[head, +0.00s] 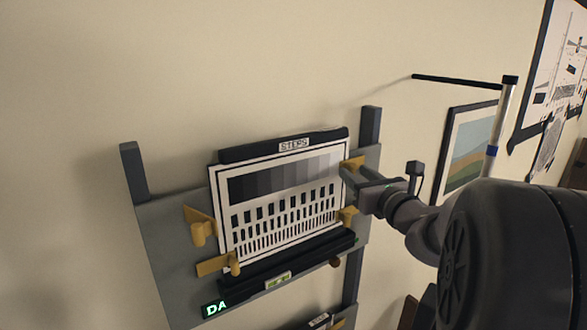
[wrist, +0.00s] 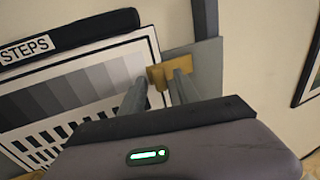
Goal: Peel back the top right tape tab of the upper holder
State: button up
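The upper holder (head: 170,235) is a grey wall panel carrying a white test chart (head: 222,190) under a dark bar labelled STEPS (head: 294,145). The top right tape tab (head: 354,162) is a small ochre piece at the chart's right edge. It also shows in the wrist view (wrist: 170,66), lying across the chart's edge and the grey panel. My gripper (wrist: 160,80) is open, its two fingers apart in front of the tab and partly covering it. Whether the fingers touch the tab cannot be told. My gripper (head: 348,180) also shows beside the chart's right edge in the head view.
Other ochre tabs show at the upper left (head: 200,226), lower left (head: 218,265) and lower right (head: 347,215). A dark ledge (head: 300,262) runs below the chart. A framed picture (head: 468,150) hangs to the right.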

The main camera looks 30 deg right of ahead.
jog(key=shift+c, duration=0.2)
grip_shut()
dwell(1.3)
